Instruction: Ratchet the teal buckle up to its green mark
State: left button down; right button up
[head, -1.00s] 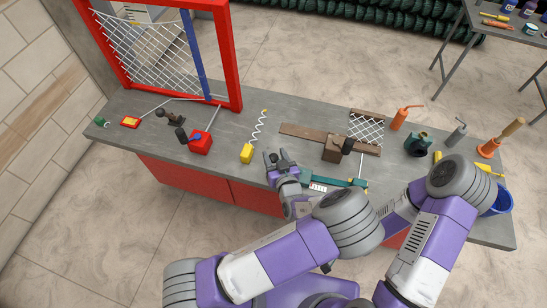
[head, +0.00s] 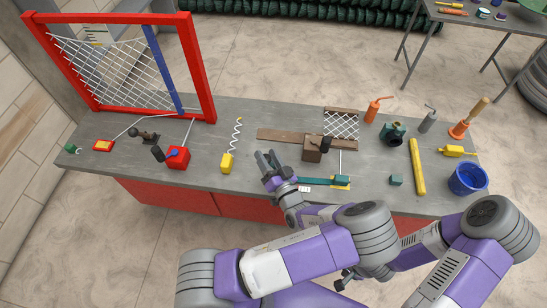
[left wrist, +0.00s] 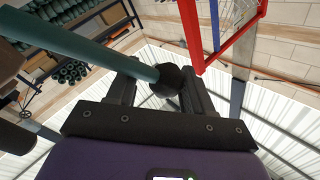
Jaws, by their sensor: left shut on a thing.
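My left gripper (head: 268,160) is at the buckle's left end. In the left wrist view a teal handle (left wrist: 85,45) ends in a black knob (left wrist: 167,80), and my left gripper's fingers (left wrist: 160,95) are shut on this knob. I cannot make out the green mark. My right gripper (head: 344,282) seems to be low behind the left arm, small and dark; its fingers are unclear.
A red mesh frame (head: 205,75) is at left.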

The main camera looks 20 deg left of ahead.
pick_arm(q)
jog(key=shift+s+a+f, duration=0.15)
jog(key=shift+s+f, duration=0.05)
jog(key=c, duration=0.6)
grip_release()
jog(key=shift+o, duration=0.2)
jog(key=shift+r, duration=0.1)
jog(key=shift+w, duration=0.1)
jog(key=r+v, duration=0.1)
jog(key=v, duration=0.6)
jog(key=shift+d+f, duration=0.25)
jog(key=shift+f, duration=0.3)
